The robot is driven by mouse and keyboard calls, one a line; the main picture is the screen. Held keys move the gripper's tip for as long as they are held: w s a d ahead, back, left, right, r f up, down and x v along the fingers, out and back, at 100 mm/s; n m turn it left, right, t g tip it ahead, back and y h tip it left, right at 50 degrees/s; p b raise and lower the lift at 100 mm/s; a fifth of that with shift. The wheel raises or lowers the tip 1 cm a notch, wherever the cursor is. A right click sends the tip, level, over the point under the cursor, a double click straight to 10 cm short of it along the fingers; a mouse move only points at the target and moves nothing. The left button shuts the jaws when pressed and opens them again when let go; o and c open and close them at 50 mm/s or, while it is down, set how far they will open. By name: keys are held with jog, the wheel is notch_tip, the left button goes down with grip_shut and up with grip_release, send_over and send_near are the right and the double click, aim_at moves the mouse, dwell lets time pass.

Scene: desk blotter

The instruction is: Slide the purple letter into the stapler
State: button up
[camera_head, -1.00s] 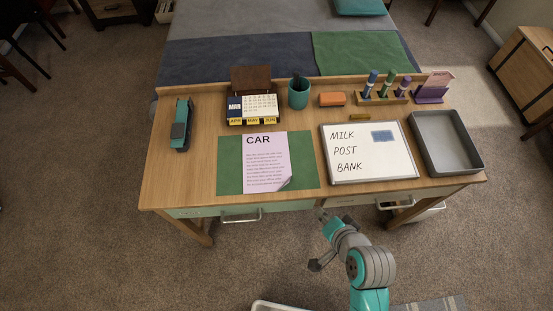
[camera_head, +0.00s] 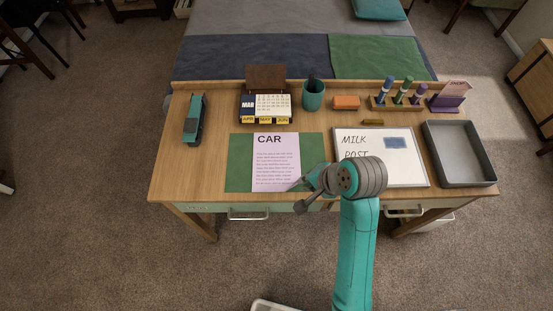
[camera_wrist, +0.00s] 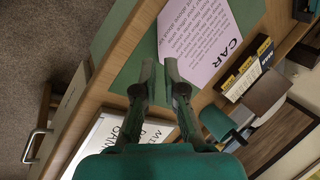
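The purple letter (camera_head: 275,160), headed CAR, lies on the green blotter (camera_head: 238,165); it also shows in the wrist view (camera_wrist: 200,35). My gripper (camera_head: 306,186) is at the letter's lower right corner, which it partly hides in the head view. In the wrist view my gripper's two fingertips (camera_wrist: 160,68) stand a little apart at that corner. I see no paper clearly pinched between them. The teal and black stapler (camera_head: 195,120) stands at the desk's left side, well away from my gripper. A dark part at the wrist view's upper right edge appears to be the stapler (camera_wrist: 304,10).
A calendar (camera_head: 265,107) stands behind the letter, with a teal cup (camera_head: 313,97) beside it. A whiteboard (camera_head: 405,165) and grey tray (camera_head: 460,155) lie to the right. Bare desk (camera_head: 212,165) lies between blotter and stapler.

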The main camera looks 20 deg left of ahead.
jog(key=shift+x, duration=3.3)
jog(key=shift+s, duration=0.15)
jog(key=shift+c, duration=0.2)
grip_shut()
